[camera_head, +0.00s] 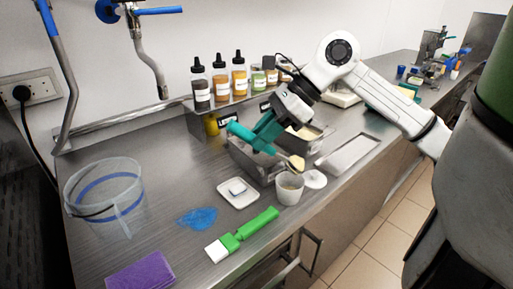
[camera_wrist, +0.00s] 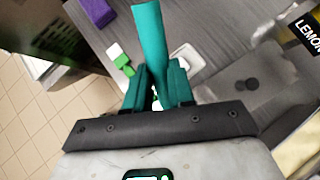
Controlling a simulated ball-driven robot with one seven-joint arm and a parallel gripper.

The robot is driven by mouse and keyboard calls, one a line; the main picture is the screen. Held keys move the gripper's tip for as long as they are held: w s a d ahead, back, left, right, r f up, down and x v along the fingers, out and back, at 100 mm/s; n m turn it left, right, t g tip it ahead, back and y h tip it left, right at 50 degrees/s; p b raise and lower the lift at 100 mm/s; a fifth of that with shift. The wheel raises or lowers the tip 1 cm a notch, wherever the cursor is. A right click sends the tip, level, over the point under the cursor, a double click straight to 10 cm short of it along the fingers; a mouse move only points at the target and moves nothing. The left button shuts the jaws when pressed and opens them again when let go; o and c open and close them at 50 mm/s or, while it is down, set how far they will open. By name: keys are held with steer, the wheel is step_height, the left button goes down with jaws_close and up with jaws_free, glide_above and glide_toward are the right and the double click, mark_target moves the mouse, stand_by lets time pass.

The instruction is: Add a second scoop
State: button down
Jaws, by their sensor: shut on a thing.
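My gripper (camera_head: 262,134) is shut on the teal handle of a scoop (camera_head: 238,131). In the wrist view the handle (camera_wrist: 160,30) sticks out between the teal fingers (camera_wrist: 158,88). The scoop's head holds a pale yellow lump (camera_head: 297,162) just above the white cup (camera_head: 290,191). I cannot tell whether the lump touches the rim, and the cup's inside is barely visible. A metal tub (camera_head: 245,158) stands behind the cup, partly hidden by my gripper. Another tub with pale yellow contents (camera_head: 306,133) stands behind it to the right.
A white round disc (camera_head: 315,179) lies right of the cup. A small white dish (camera_head: 238,194), a green-and-white brush (camera_head: 243,234), a blue puddle (camera_head: 198,217) and a clear bucket (camera_head: 105,200) are to the left. A purple block (camera_head: 141,271) lies at the front. Several bottles (camera_head: 220,82) line the back.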

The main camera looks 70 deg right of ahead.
steer(key=shift+s+d+r+t+y+b, duration=0.2)
steer(key=shift+s+t+b, duration=0.2)
steer(key=shift+b, duration=0.35)
steer(key=shift+s+d+r+t+y+b, duration=0.15)
steer(key=shift+s+d+t+y+b, duration=0.1)
steer(key=shift+t+b, duration=0.35)
steer(key=s+t+b, duration=0.1)
steer(key=b, duration=0.1)
steer(key=s+d+t+y+b, duration=0.1)
steer(key=b, duration=0.1)
steer(key=s+r+b, duration=0.1)
steer(key=b, duration=0.2)
steer(key=shift+d+r+t+y, duration=0.1)
steer(key=shift+d+t+y, duration=0.15)
steer(key=shift+t, duration=0.15)
steer(key=shift+s+d+r+t+y+b, duration=0.2)
steer(key=shift+s+r+t+y+b, duration=0.15)
steer(key=shift+s+t+b, duration=0.15)
steer(key=shift+d, duration=0.1)
